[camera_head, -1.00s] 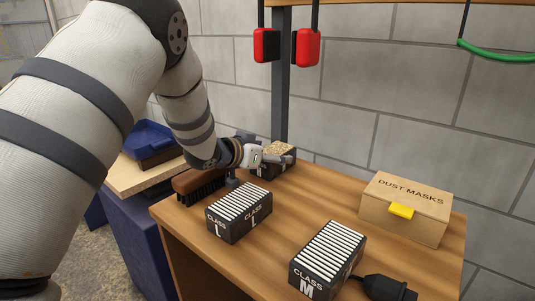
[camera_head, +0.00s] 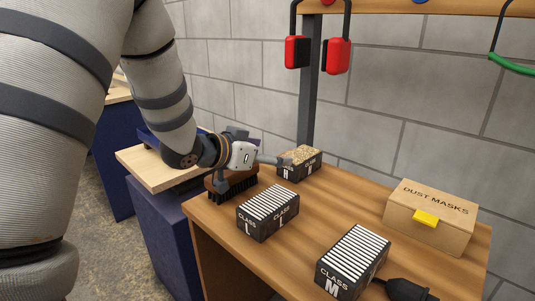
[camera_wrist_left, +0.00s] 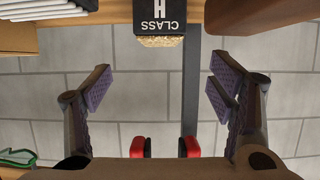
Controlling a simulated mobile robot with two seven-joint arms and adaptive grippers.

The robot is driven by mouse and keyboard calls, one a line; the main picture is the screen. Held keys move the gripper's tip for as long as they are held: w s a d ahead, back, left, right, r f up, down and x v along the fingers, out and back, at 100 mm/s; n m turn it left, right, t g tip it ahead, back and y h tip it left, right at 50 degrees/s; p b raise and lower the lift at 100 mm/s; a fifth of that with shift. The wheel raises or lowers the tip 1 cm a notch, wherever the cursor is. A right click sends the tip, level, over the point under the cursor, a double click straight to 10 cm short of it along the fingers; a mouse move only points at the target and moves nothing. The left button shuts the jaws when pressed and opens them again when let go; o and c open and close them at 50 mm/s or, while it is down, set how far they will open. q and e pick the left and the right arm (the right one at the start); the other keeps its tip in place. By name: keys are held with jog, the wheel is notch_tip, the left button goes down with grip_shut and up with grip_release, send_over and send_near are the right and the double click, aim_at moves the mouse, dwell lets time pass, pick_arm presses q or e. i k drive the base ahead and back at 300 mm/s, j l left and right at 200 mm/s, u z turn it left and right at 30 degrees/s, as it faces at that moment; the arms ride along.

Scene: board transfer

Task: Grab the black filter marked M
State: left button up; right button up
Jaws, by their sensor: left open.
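The black filter marked M (camera_head: 352,258), with white pleats on top, stands at the front of the wooden bench in the head view. My left gripper (camera_head: 254,168) is well away from it, farther back and to the left, above the brush and beside the black filter marked H (camera_head: 300,166). In the left wrist view the gripper's jaws (camera_wrist_left: 160,88) are wide apart with nothing between them. The H filter (camera_wrist_left: 161,16) shows at the top centre there, beyond the fingertips. My right gripper is not in view.
A black filter marked L (camera_head: 268,214) stands left of the M filter. A dark brush (camera_head: 232,185) lies behind it. A dust masks box (camera_head: 432,220) stands at right, and a black plug (camera_head: 408,290) lies beside the M filter. Bare bench lies between the filters and the box.

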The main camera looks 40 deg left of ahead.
aim_at(346, 270)
jog(key=k+j, duration=0.1)
jog(key=k, duration=0.9)
